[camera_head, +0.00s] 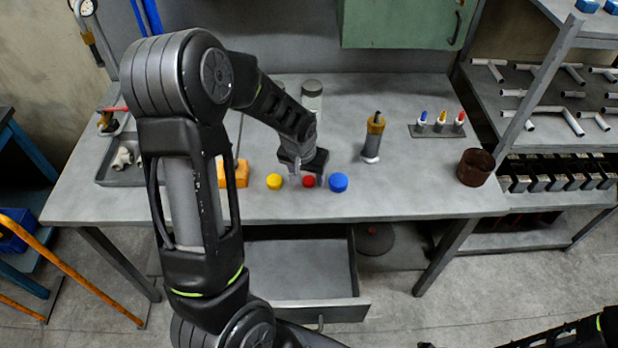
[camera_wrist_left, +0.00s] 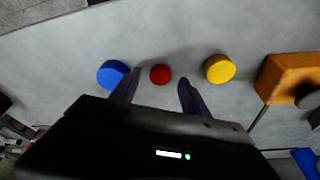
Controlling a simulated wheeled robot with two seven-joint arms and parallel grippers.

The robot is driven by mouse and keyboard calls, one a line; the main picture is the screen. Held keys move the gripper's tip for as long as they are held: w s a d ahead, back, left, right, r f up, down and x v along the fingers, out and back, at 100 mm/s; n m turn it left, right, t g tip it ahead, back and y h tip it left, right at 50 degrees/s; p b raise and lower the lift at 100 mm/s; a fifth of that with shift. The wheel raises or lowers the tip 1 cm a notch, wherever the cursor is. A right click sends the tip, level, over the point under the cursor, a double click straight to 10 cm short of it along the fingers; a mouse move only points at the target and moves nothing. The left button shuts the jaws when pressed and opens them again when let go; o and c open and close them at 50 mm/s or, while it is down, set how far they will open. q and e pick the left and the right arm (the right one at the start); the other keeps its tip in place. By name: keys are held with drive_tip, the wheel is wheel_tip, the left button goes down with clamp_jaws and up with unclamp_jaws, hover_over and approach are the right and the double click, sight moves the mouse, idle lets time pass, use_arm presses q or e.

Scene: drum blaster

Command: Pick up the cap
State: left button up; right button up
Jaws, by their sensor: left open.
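Three round caps lie in a row near the front edge of the grey workbench: a yellow cap (camera_head: 275,181), a red cap (camera_head: 309,181) and a blue cap (camera_head: 338,182). My left gripper (camera_head: 308,178) is open, pointing down at the red cap. In the left wrist view, the red cap (camera_wrist_left: 160,74) sits between the two spread fingers (camera_wrist_left: 158,88), near their tips, with gaps on both sides. The blue cap (camera_wrist_left: 112,74) lies just outside one finger and the yellow cap (camera_wrist_left: 219,69) outside the other. I cannot tell how high the fingertips are above the bench.
An orange block (camera_head: 240,174) stands left of the yellow cap. A grey-and-orange bottle-like tool (camera_head: 373,138), a rack of colored markers (camera_head: 438,130) and a brown cup (camera_head: 475,167) stand to the right. An open drawer (camera_head: 300,270) juts out below. The bench front right is clear.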

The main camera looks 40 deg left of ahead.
use_arm(q)
drive_tip(key=shift+x, duration=0.8)
clamp_jaws()
idle(0.4)
